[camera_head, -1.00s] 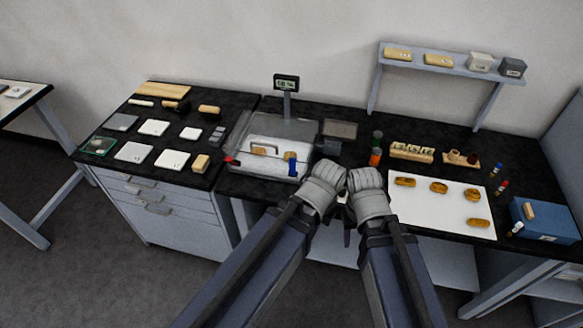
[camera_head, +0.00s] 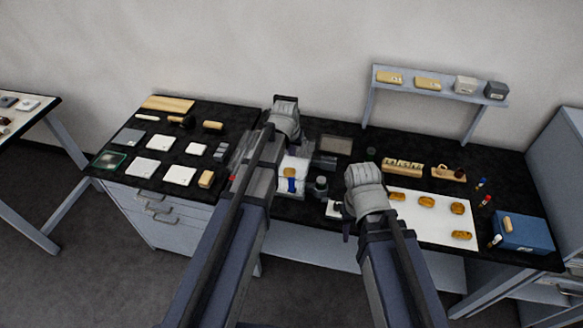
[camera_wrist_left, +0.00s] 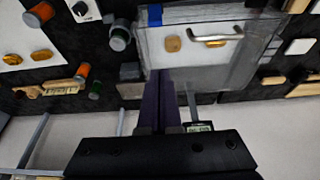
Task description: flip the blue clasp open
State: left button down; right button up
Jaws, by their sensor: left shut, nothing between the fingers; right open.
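The blue clasp (camera_head: 292,185) is on the front side of a clear box (camera_head: 302,172), just right of my left forearm. It also shows at the top of the left wrist view (camera_wrist_left: 155,15). A metal handle (camera_wrist_left: 218,38) and small gold pieces show at the box in that view. My left gripper (camera_wrist_left: 166,75) is shut and empty, its fingers over the box's back edge, away from the clasp. In the head view my left arm hides much of the box. My right gripper (camera_head: 347,222) is open and empty, right of the box near the counter's front edge.
A white board (camera_head: 420,230) with several gold pieces lies to the right. White tiles (camera_head: 180,175) lie on the left counter.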

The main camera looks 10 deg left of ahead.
aim_at(292, 183)
pick_arm(q)
jog(key=shift+f, duration=0.15)
jog(key=b+x, duration=0.9)
jog(key=shift+w+f, duration=0.1)
jog(key=shift+f, duration=0.3)
jog(key=shift+s+f+b, duration=0.2)
jog(key=shift+f+b, duration=0.05)
jog(key=shift+b, duration=0.25)
jog(key=s, duration=0.3)
jog(key=shift+s+r, duration=0.3)
jog(key=shift+s, duration=0.05)
jog(key=shift+w, duration=0.1)
jog(key=shift+s+t, duration=0.35)
jog(key=shift+t, duration=0.05)
